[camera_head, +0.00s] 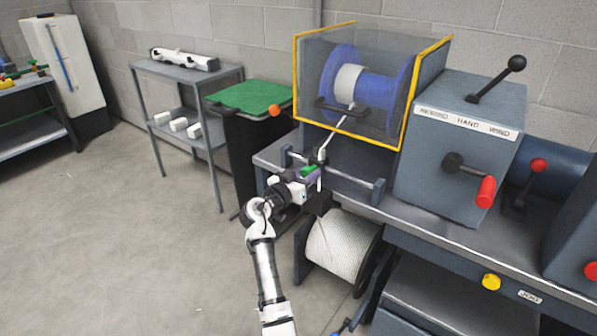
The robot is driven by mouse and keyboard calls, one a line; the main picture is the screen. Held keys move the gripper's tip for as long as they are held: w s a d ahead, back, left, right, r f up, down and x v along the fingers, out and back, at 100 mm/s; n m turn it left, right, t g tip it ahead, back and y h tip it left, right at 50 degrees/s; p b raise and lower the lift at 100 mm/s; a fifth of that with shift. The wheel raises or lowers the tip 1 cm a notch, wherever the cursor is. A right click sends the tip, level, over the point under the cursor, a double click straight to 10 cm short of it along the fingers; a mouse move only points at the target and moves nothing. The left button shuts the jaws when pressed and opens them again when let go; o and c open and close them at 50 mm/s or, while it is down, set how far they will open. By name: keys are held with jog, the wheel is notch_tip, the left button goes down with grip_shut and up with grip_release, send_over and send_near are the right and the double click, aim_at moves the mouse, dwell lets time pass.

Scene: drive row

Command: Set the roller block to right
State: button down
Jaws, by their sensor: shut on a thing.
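The roller block (309,170) is a small piece with green and purplish parts on the rail pair in front of the guarded spool. White upright pins stand beside it. My gripper (308,180) reaches it from the lower left and is shut on it, hiding much of its near side. A pale cord (337,132) runs from the blue-flanged spool (350,85) down to the block. The rails (350,180) extend to the right of the block, ending at a grey post. The block's exact seat on the rails is too small to tell.
A yellow-framed clear guard (400,95) encloses the spool. A blue-grey drive box (460,150) with black levers and a red-handled crank (485,192) stands right. A white rope reel (340,247) sits below. A green-topped bin (250,97) and grey shelf table (190,75) stand left; the left floor is clear.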

jog(key=s+d, duration=0.6)
jog(key=d, duration=0.3)
jog(key=shift+s+f, duration=0.15)
jog(key=shift+s, duration=0.1)
jog(key=c, duration=1)
grip_release()
jog(key=b+v, duration=0.3)
jog(key=v, duration=1)
jog(key=shift+s+a, duration=0.25)
jog(key=shift+a, duration=0.05)
